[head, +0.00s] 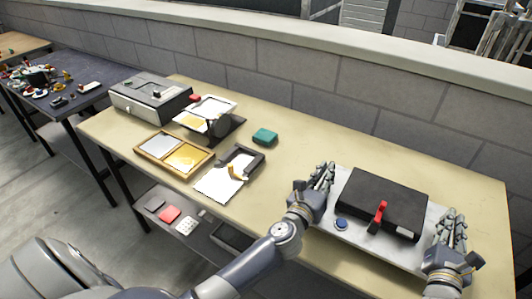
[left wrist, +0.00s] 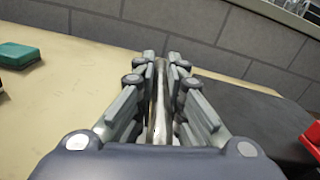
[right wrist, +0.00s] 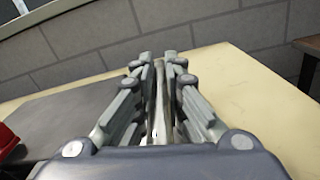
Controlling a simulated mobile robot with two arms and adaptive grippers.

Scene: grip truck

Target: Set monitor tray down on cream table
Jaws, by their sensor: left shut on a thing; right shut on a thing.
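The monitor tray (head: 365,244) is a pale flat board carrying a black box-shaped monitor (head: 390,197) with a red handle (head: 377,217) and a blue knob (head: 341,224). It is at the right part of the cream table (head: 290,150), over its front portion. My left gripper (head: 324,178) is shut on the tray's left edge. My right gripper (head: 454,225) is shut on its right edge. The thin tray edge shows between the fingers in the left wrist view (left wrist: 160,105) and right wrist view (right wrist: 159,105). I cannot tell whether its underside touches the table.
Left of the tray on the table are a green block (head: 265,136), a black holder with white sheet (head: 225,180), a yellow-and-grey framed tray (head: 174,152) and a grey case (head: 150,95). A block wall (head: 330,90) runs behind. Table surface shows around the tray's back.

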